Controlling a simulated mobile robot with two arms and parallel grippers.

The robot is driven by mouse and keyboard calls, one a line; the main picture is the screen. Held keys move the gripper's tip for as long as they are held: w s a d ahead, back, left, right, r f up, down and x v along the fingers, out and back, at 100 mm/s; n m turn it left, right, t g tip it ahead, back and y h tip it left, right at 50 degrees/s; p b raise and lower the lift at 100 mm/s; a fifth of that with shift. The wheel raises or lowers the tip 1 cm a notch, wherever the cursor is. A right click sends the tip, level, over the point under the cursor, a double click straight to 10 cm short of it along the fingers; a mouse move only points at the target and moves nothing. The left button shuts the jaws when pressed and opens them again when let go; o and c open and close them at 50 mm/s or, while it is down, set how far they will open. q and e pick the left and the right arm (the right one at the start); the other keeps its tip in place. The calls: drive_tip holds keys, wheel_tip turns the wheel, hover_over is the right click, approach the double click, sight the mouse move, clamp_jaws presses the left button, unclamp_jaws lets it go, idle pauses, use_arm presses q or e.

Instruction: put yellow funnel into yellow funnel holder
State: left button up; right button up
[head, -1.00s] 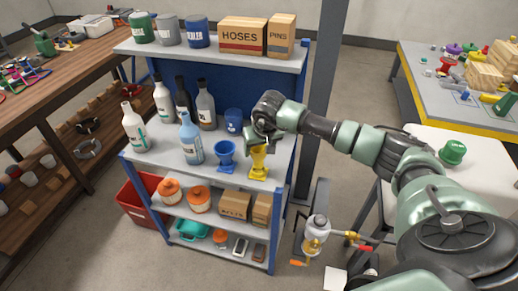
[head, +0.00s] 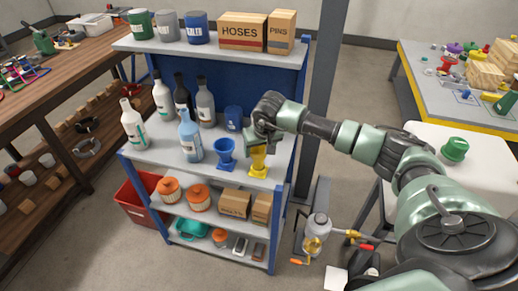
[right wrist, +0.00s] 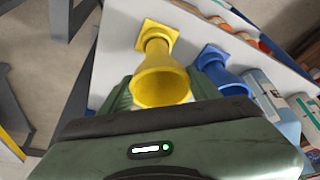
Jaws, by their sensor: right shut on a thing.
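The yellow funnel (right wrist: 160,80) has a wide bowl that opens toward the camera in the right wrist view. In the head view the yellow funnel (head: 258,152) is upright, directly over the yellow funnel holder (head: 259,171) on the shelf unit's middle shelf. The holder's square base also shows in the right wrist view (right wrist: 159,33). My right gripper (head: 257,145) is shut on the funnel, with its fingers at the bowl's sides. I cannot tell whether the spout is fully seated or slightly above the holder. My left gripper is not in view.
A blue funnel in a blue holder (head: 225,155) stands close left of the yellow holder. The upper shelf with boxes (head: 243,31) overhangs behind. Right of the shelf is a post (head: 321,90).

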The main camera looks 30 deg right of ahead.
drive_tip(key=shift+f+b, duration=0.85)
drive_tip(key=shift+f, duration=0.15)
drive_tip(key=o, duration=1.6)
drive_tip(key=shift+o, duration=0.2)
drive_tip(key=shift+r, duration=0.15)
drive_tip(key=b+v, duration=0.1)
drive_tip(key=v, duration=0.6)
drive_tip(key=shift+s+r, duration=0.2)
drive_tip(key=shift+r, duration=0.1)
